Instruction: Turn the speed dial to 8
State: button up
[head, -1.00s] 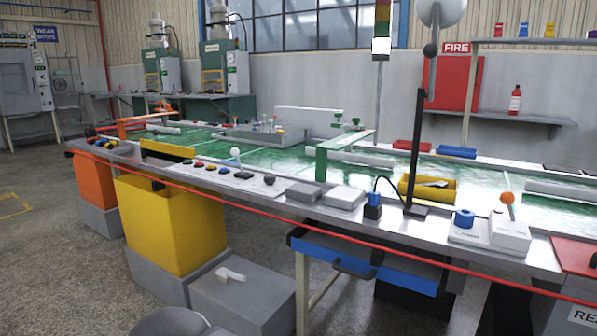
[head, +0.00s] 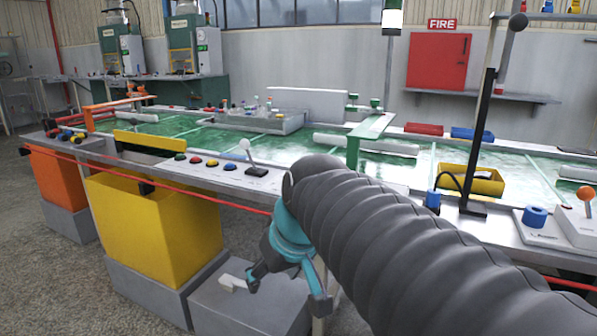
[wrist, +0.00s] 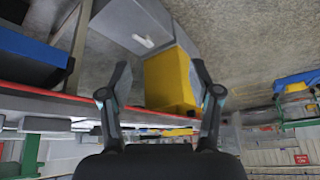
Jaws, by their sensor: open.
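A blue round knob (head: 535,216) stands on a white plate at the right end of the bench's front edge in the head view. It looks like the dial, but its markings are too small to read. A white box with an orange ball lever (head: 585,194) stands to its right. My gripper (head: 287,294) is open and empty, hanging low in front of the bench, well left of the knob and below the bench top. In the wrist view my gripper's fingers (wrist: 160,72) are spread apart; the knob cannot be made out there.
A red rail (head: 235,206) runs along the bench front. A yellow bin (head: 150,232) and a grey box (head: 250,305) with a white handle stand below. A black post (head: 480,135) rises left of the knob. My ribbed arm hides part of the bench front.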

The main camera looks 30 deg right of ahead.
jog(key=w+d+r+n+t+y+b, duration=0.1)
jog(key=w+d+r+n, duration=0.1)
jog(key=w+d+r, duration=0.7)
jog(key=w+d+r+n+t+y, duration=0.2)
jog(key=w+d+r, duration=0.3)
jog(key=w+d, duration=0.7)
jog(key=x, duration=0.8)
jog(key=d+f+b+x, duration=0.1)
jog(key=x, duration=0.3)
jog(key=shift+a+f, duration=0.1)
jog(key=shift+f, duration=0.1)
jog(key=c, duration=1.1)
